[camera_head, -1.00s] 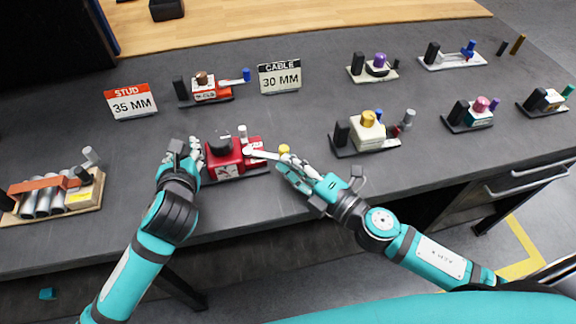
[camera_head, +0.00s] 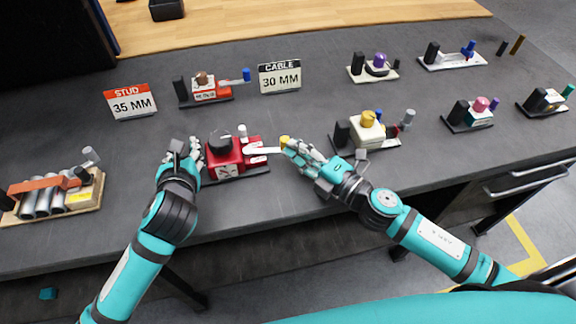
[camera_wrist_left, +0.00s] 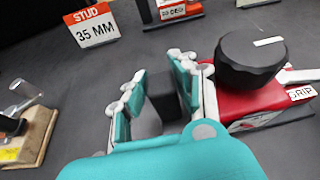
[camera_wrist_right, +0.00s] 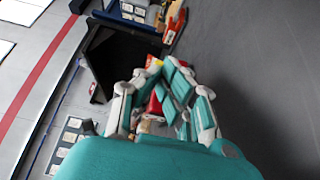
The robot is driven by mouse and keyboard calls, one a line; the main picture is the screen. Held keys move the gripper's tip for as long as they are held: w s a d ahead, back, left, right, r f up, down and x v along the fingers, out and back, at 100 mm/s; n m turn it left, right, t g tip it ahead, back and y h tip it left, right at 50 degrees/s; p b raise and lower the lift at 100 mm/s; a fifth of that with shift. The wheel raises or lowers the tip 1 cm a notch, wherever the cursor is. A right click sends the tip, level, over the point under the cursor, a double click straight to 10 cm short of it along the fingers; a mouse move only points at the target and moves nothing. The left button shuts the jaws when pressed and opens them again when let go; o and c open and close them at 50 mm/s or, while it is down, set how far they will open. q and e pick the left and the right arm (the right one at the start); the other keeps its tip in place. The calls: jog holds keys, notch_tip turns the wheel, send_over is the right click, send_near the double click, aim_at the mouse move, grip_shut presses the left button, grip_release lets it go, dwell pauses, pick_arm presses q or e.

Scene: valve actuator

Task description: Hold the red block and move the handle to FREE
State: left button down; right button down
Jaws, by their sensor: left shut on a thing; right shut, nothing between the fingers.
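The red block (camera_head: 228,160) sits on a dark base near the table's front edge, with a black round knob (camera_head: 220,142) on top; it also shows in the left wrist view (camera_wrist_left: 250,100). A pale handle (camera_head: 264,150) extends right from it, with a yellow knob (camera_head: 284,141) at its end. My left gripper (camera_head: 191,153) is shut on a black upright post (camera_wrist_left: 166,97) at the block's left side. My right gripper (camera_head: 291,148) is shut and empty, its fingertips at the yellow knob; exact contact is unclear. No FREE label is legible.
Other fixtures stand behind and right, including a cream one (camera_head: 366,133) close to my right gripper and a red-orange one (camera_head: 205,90). A STUD 35 MM sign (camera_head: 132,102) and a CABLE 30 MM sign (camera_head: 280,76) stand behind. A wooden tray (camera_head: 95,192) lies left.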

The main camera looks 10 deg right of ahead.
jog(key=shift+w+d, duration=0.3)
jog(key=shift+w, duration=0.5)
jog(key=shift+w+d+n+g+y, duration=0.15)
jog(key=shift+w+n+g+y, duration=0.5)
jog(key=shift+w+y, duration=0.2)
jog(key=shift+w, duration=0.55)
